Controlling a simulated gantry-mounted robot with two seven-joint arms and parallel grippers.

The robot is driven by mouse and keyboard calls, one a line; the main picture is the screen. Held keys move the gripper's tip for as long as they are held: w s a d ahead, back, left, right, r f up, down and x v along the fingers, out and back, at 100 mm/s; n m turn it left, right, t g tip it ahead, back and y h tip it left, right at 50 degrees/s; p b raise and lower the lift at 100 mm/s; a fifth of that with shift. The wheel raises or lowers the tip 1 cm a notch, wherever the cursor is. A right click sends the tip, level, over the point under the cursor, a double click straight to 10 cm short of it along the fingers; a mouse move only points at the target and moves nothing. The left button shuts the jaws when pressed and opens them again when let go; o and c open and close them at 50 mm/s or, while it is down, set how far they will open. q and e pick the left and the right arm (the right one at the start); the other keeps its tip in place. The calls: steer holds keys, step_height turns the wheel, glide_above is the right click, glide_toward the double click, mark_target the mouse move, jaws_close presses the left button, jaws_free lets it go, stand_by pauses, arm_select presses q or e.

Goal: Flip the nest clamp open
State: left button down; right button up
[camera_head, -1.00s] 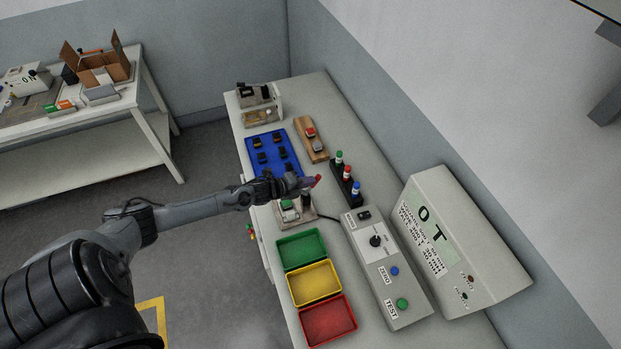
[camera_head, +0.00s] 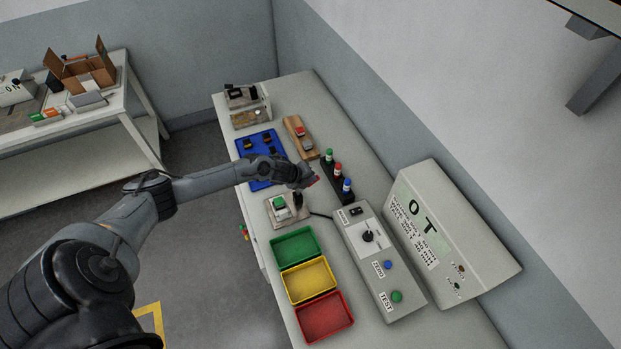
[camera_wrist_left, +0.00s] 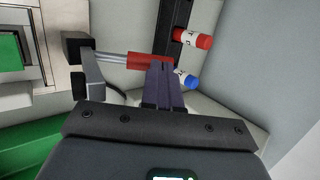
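The nest (camera_head: 275,213) is a light block on the bench with a green-and-white connector piece (camera_head: 280,203) in it. The nest clamp (camera_head: 298,198) stands dark at its right side. In the left wrist view the clamp has a black pivot (camera_wrist_left: 77,47) and a metal rod ending in a red handle grip (camera_wrist_left: 143,59), which points right, away from the nest. In the head view the left gripper (camera_head: 310,178) is just beyond the nest. My right gripper is not in view.
A black holder (camera_head: 338,178) with green, red and blue pieces stands close right of the gripper. A blue tray (camera_head: 243,150) lies behind. Green, yellow and red bins (camera_head: 325,318) are in front. A control box (camera_head: 372,262) is to the right.

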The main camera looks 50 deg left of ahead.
arm_select(q)
steer(key=shift+f, duration=0.1)
stand_by(0.4)
steer(key=shift+r+p, duration=0.25)
steer(key=shift+p, duration=0.1)
steer(key=p+v, duration=0.2)
steer(key=v, duration=1.1)
steer(key=shift+w+d+r+p, duration=0.2)
steer(key=shift+r+p, duration=0.15)
steer(key=shift+r, duration=0.25)
